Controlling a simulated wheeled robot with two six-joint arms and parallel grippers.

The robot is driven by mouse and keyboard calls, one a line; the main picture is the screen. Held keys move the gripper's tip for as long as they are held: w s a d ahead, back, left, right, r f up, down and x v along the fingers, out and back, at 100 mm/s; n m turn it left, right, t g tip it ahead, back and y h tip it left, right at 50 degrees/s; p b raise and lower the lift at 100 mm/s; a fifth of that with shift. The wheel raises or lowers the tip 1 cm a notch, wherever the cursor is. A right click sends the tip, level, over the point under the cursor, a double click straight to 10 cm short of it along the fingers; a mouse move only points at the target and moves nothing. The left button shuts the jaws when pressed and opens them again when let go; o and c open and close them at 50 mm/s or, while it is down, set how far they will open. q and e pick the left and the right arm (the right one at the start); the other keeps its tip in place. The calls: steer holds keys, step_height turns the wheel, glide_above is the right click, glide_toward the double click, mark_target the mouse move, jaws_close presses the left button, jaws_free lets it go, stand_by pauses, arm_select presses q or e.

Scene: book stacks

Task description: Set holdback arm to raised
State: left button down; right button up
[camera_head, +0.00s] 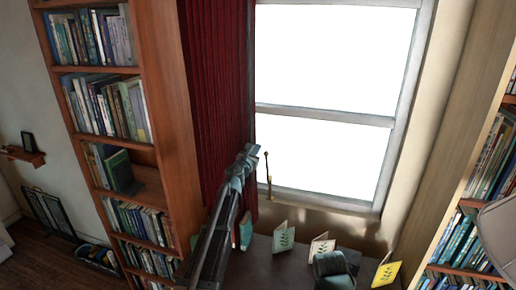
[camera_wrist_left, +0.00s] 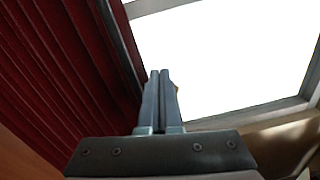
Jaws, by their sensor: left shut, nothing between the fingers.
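The holdback arm (camera_head: 268,176) is a thin brass rod with a small knob at its top, by the lower left edge of the window. It points nearly straight up in the head view. My left gripper (camera_head: 250,151) is shut and empty, its fingertips just left of the rod's upper end in the picture. Whether they touch it I cannot tell. In the left wrist view the shut fingers (camera_wrist_left: 160,74) point toward the window edge, and only a tiny brownish bit shows beside the right fingertip. The dark red curtain (camera_head: 215,90) hangs left of the window.
A tall wooden bookshelf (camera_head: 165,100) stands left of the curtain, and another bookshelf (camera_head: 470,205) stands at the right. Below the window, a dark surface (camera_head: 262,268) bears several standing cards (camera_head: 284,237) and a dark green rounded object (camera_head: 332,268).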

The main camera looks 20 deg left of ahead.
arm_select(q)
steer(key=r+p, duration=0.1)
steer(key=s+r+p, duration=0.1)
steer(key=r, duration=0.1)
steer(key=shift+s+a+r, duration=0.15)
steer(key=shift+s+a, duration=0.05)
arm_select(e)
step_height(320, 180, up, 3)
steer(key=shift+r, duration=0.15)
steer(key=shift+a, duration=0.1)
